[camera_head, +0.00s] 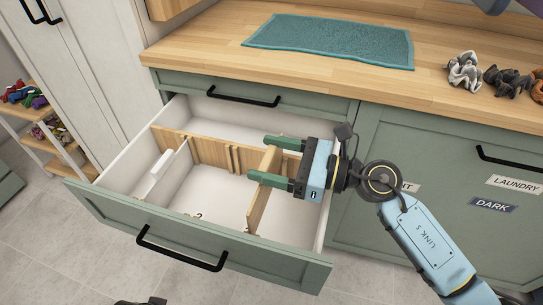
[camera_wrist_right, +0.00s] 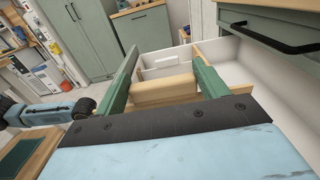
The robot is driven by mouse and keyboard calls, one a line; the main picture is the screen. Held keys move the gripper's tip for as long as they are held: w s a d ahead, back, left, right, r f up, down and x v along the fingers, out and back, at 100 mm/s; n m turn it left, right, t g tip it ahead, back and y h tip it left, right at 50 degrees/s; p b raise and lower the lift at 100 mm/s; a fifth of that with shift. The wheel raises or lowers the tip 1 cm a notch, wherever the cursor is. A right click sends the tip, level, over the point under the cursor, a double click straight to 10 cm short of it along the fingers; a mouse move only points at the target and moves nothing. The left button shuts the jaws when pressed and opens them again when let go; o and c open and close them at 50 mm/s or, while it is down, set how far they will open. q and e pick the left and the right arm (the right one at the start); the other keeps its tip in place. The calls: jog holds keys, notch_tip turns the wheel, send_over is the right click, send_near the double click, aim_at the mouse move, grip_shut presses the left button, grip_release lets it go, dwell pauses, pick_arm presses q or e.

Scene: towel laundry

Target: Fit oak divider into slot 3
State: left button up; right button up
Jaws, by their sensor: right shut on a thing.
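The oak divider (camera_head: 259,205) is a thin light-wood board standing roughly upright in the right part of the open drawer (camera_head: 190,225). My right gripper (camera_head: 262,159) is shut on it, with green fingers on either side. In the right wrist view the divider (camera_wrist_right: 165,90) shows edge-on between the fingers (camera_wrist_right: 165,75). A slotted oak rail (camera_head: 208,150) runs along the drawer's back.
A white divider (camera_head: 160,165) stands in the drawer's left part. The compartment left of the oak divider looks empty.

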notch_tip(320, 180, down, 7)
jog(key=b, duration=0.6)
jog(key=shift+f, duration=0.15)
dwell(3.1)
jog(key=shift+f+b, duration=0.2)
jog(key=shift+b, duration=0.2)
